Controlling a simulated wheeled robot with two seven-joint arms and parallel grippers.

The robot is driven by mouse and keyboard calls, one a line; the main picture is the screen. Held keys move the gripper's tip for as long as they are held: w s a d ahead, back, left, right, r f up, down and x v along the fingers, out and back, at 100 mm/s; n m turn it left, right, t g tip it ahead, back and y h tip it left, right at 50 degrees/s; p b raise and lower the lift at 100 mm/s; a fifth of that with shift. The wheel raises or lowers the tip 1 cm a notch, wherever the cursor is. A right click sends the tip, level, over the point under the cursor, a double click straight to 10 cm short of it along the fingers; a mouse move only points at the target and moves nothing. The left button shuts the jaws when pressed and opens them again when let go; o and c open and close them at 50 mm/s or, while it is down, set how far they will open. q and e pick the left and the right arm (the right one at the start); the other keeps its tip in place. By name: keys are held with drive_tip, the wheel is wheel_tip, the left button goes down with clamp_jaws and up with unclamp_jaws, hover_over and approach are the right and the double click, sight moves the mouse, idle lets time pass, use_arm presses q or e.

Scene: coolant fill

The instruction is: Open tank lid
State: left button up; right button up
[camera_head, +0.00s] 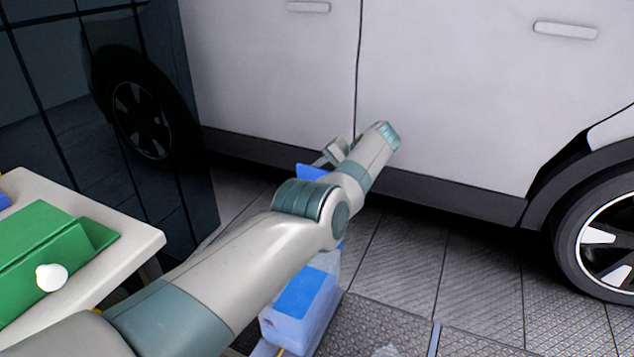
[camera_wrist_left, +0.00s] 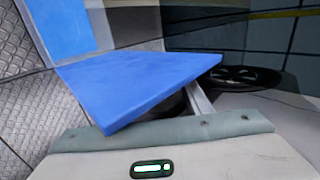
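A blue tank (camera_head: 300,305) stands on the floor beyond my left arm, partly hidden by it. A flat blue panel (camera_head: 312,171), which looks like the tank lid, shows beside my left gripper (camera_head: 333,153). In the left wrist view the blue panel (camera_wrist_left: 140,82) is tilted and lies close across the front of the hand. One pale finger (camera_wrist_left: 200,103) shows beside its edge. The panel hides the rest of the gripper, so I cannot tell whether it grips the panel or only touches it. My right gripper is in neither view.
A white car (camera_head: 270,75) stands behind, with its wheel (camera_head: 605,240) at the right. A pale table (camera_head: 135,230) at the left holds a green box (camera_head: 45,245) with a white knob (camera_head: 52,277). A dark glossy tiled wall (camera_head: 60,115) is at the left. Floor at right is mostly clear.

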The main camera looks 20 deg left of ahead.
use_arm(q)
drive_tip(key=shift+d+r, duration=0.1)
drive_tip(key=shift+r, duration=0.05)
drive_tip(key=v, duration=0.3)
drive_tip(key=shift+d+r+p, duration=0.2)
drive_tip(key=shift+p, duration=0.1)
drive_tip(key=b+v, duration=0.3)
drive_tip(key=v, duration=0.5)
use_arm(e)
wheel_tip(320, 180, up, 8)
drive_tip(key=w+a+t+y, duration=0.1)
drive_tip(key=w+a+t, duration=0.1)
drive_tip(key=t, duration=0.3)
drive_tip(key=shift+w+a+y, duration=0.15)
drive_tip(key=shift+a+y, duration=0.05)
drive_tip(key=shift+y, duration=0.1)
use_arm(q)
drive_tip(key=shift+s, duration=0.1)
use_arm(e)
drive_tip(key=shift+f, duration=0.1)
